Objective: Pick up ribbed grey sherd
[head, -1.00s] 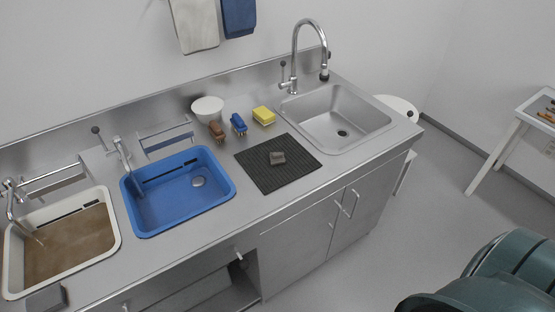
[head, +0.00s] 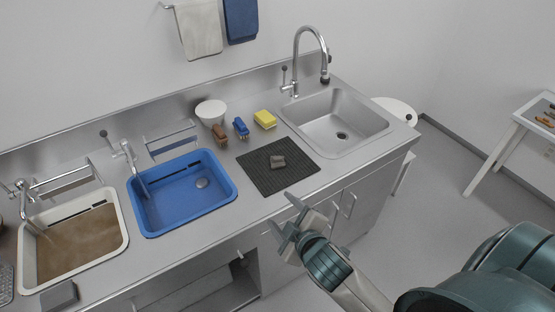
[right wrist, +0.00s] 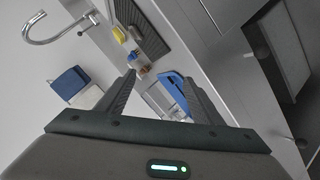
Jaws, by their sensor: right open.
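The ribbed grey sherd (head: 277,161) lies on the dark ribbed mat (head: 262,181) on the steel counter, near the mat's middle. My right gripper (head: 285,214) is open and empty, in front of the counter's front edge and nearer to me than the mat. It is clear of the sherd. Its two fingers (right wrist: 158,85) stand apart in the right wrist view, with nothing between them. My left gripper is not in view.
A steel sink (head: 341,128) lies right of the mat and a blue basin (head: 232,190) left of it. A yellow sponge (head: 265,119), a brown brush (head: 219,134), a blue brush (head: 241,128) and a white bowl (head: 210,111) stand behind. A muddy-water basin (head: 124,232) is farther left.

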